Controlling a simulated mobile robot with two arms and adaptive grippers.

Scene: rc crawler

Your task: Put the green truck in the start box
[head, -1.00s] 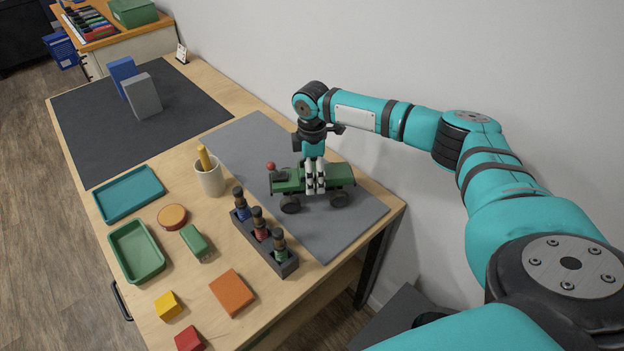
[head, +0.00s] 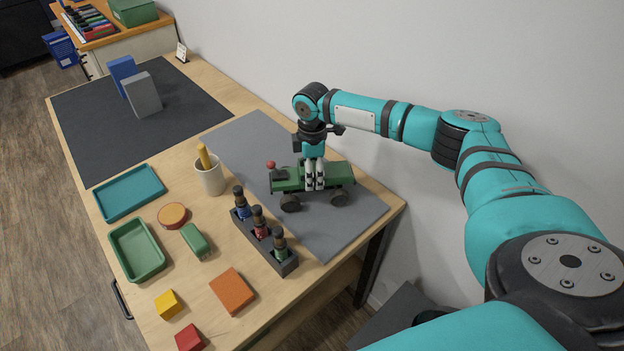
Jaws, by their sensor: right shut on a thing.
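The green truck (head: 337,175) has dark wheels and a red ball at its left end. It is at the right part of the grey mat (head: 244,139); I cannot tell whether its wheels touch the mat. My right gripper (head: 315,187) reaches down from above and is shut on the middle of the truck, its light fingers over the near side. No start box is clearly marked in view. My left gripper is not in view.
A dark rack (head: 285,262) with several bottles stands in front of the truck. A white cup (head: 210,179) is left of it. Grey (head: 143,98) and blue (head: 121,68) blocks stand on the dark mat (head: 85,128). Trays and coloured blocks lie at the front left. The wall is behind.

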